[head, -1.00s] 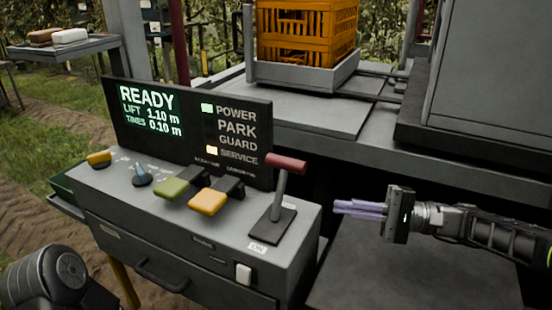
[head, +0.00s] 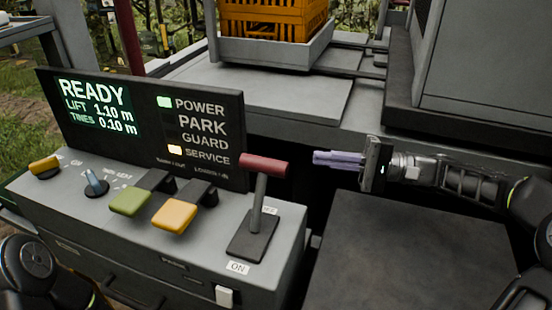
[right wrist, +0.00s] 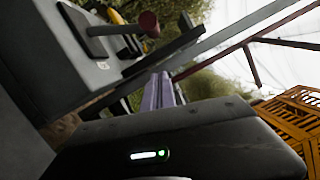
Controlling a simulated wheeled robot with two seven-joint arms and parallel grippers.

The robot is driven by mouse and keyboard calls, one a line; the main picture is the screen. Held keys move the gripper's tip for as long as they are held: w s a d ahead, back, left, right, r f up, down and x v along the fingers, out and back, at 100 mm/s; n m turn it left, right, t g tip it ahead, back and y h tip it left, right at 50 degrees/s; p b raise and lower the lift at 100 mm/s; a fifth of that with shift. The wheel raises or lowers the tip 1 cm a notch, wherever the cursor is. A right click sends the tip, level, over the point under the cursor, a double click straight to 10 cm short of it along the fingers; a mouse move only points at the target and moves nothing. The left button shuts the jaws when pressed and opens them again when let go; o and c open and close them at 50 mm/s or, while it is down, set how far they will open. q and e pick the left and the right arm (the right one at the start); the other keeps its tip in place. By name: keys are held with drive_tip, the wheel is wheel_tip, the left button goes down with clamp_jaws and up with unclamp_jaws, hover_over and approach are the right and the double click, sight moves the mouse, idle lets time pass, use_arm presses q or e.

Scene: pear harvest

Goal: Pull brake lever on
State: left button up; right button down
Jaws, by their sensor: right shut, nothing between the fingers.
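The brake lever (head: 259,200) stands on the right end of the grey console, on a dark base plate, with a red crosswise handle (head: 264,166). An "ON" label (head: 237,268) lies at the near side of its base, and another label, partly hidden, at the far side. The lever stands close to upright. My right gripper (head: 318,158) is shut and empty, its pale purple fingers pointing left at the red handle with a small gap between. In the right wrist view the red handle (right wrist: 149,24) shows beyond the fingers (right wrist: 160,92). The left gripper is out of view.
The console panel (head: 140,125) reads READY, with POWER and SERVICE lamps lit. Green (head: 130,201) and yellow (head: 174,215) paddles sit left of the lever. An orange crate (head: 272,20) stands behind on a grey platform. A dark flat surface (head: 410,250) lies below my right arm.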

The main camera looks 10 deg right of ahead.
use_arm(q)
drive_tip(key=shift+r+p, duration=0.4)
drive_tip(key=shift+p, duration=0.05)
use_arm(e)
drive_tip(key=a+r, duration=0.1)
drive_tip(key=a, duration=1)
drive_tip(key=shift+s+r, duration=0.15)
drive_tip(key=shift+r, duration=0.25)
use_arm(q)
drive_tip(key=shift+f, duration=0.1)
